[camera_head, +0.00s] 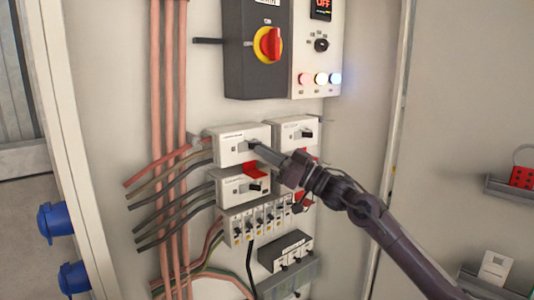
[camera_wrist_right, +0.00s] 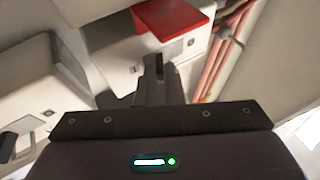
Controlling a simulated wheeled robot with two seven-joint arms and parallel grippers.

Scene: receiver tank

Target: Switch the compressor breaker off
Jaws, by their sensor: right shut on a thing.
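A white breaker (camera_head: 230,146) sits at the upper left of the breaker group in the head view; its label is too small to read. My right gripper (camera_head: 258,149) reaches in from the lower right, with its tips at the front of this breaker. It is shut on the breaker's small dark lever, mostly hidden by the fingers. In the right wrist view the shut fingers (camera_wrist_right: 157,72) meet the white breaker (camera_wrist_right: 118,58) below a red tab (camera_wrist_right: 172,17). The lever's position cannot be told. My left gripper is not in view.
A second breaker (camera_head: 290,132) stands to the right and another (camera_head: 229,187) below. A row of small breakers (camera_head: 245,229) is lower down. Above is a dark box with a red and yellow rotary switch (camera_head: 267,45). Cables (camera_head: 167,100) run at the left.

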